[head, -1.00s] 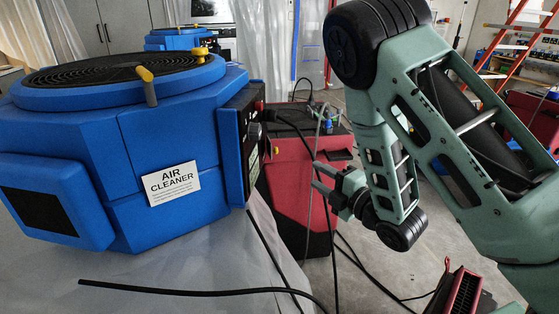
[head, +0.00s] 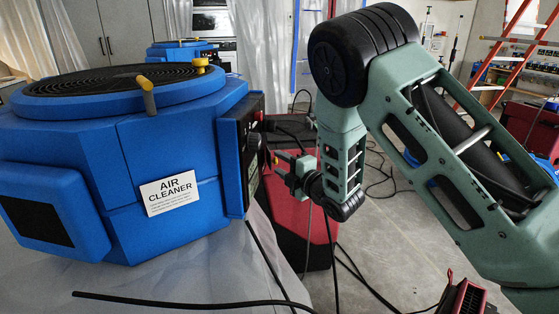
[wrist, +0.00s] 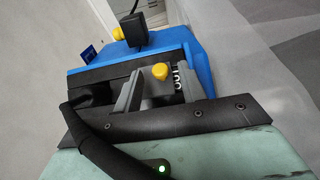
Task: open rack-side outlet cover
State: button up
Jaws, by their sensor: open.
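The blue air cleaner (head: 150,150) stands at the left with its black control panel (head: 254,140) on its right side. My gripper (head: 277,162) is open and faces this panel from the right, close to it; I cannot tell if it touches. In the wrist view the grey fingers stand in front of the blue housing (wrist: 207,70), with a yellow knob (wrist: 160,72) showing between them. A small dark blue flap (wrist: 91,53) sticks out at the housing's left edge; I cannot tell whether it is the outlet cover. I cannot pick out the cover in the head view.
A red and black case (head: 305,225) stands on the floor behind my gripper. Black cables (head: 200,297) run over the sheeted surface and the floor. Another blue machine (head: 180,50) is at the back. An orange ladder (head: 510,50) stands at the back right.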

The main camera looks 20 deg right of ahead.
jog(key=shift+w+a, duration=0.3)
jog(key=shift+w, duration=0.35)
grip_shut()
